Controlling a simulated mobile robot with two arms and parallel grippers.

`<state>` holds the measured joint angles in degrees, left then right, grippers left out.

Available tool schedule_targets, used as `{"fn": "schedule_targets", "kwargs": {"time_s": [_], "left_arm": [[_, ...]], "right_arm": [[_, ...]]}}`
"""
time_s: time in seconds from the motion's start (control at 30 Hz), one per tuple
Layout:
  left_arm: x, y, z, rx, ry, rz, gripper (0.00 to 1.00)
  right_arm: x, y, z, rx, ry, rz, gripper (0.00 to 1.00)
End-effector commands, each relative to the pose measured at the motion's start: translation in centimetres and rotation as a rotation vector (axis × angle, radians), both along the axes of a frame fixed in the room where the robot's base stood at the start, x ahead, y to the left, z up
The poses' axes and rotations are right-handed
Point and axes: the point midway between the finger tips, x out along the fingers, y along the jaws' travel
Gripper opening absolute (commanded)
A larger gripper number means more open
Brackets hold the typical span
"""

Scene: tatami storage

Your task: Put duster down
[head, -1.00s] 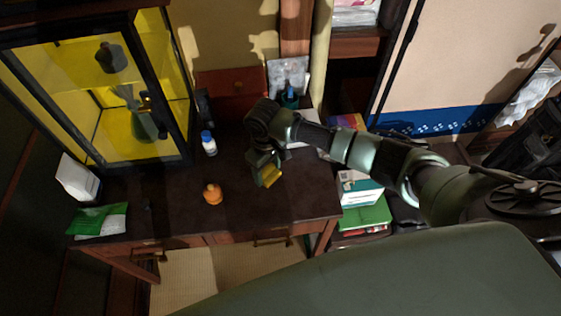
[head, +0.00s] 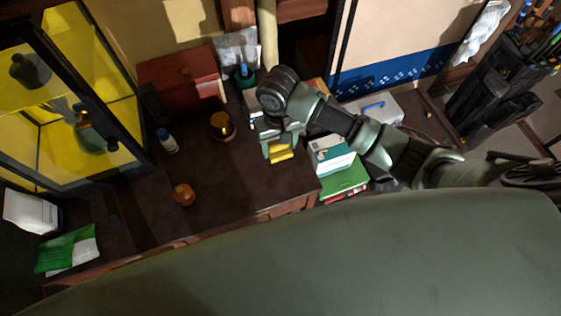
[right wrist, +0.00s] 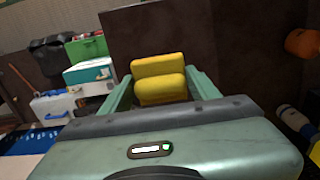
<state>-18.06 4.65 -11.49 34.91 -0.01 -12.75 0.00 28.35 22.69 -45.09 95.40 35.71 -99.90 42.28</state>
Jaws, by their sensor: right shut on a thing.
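The duster (head: 281,152) shows as a yellow block in the head view, at the right end of the dark desk (head: 225,178). My right gripper (head: 277,145) is shut on it. In the right wrist view the yellow duster (right wrist: 160,84) sits between the two green fingers, with the dark desk top behind it. I cannot tell whether the duster touches the desk or hangs above it. My left gripper is not in view.
On the desk stand an orange round object (head: 184,194), a brass bowl-like object (head: 222,126), a white bottle with a blue cap (head: 167,142) and a red-brown box (head: 182,82). A glass cabinet (head: 75,100) stands left. Boxes (head: 333,156) lie right of the desk.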

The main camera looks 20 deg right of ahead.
Motion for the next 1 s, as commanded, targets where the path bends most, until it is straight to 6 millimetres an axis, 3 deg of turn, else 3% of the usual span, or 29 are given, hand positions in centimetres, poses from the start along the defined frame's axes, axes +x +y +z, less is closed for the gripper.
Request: {"fn": "schedule_targets", "kwargs": {"time_s": [0.1, 0.3, 0.43, 0.7, 1.0], "left_arm": [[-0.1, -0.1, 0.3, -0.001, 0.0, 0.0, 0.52], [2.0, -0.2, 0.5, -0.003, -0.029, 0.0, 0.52], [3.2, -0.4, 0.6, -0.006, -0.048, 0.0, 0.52], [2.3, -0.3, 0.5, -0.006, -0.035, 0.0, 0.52], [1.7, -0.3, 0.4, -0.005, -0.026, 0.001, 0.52]], "right_arm": [[-0.1, 0.0, -3.3, -0.002, 0.005, -0.001, 0.23], [0.0, 0.0, -7.0, 0.0, 0.003, -0.001, 0.23], [0.0, 0.0, -7.9, 0.0, 0.002, 0.001, 0.23], [0.0, 0.0, -11.3, -0.001, 0.001, 0.001, 0.23], [0.0, 0.0, -11.6, 0.001, -0.001, 0.002, 0.23]]}}
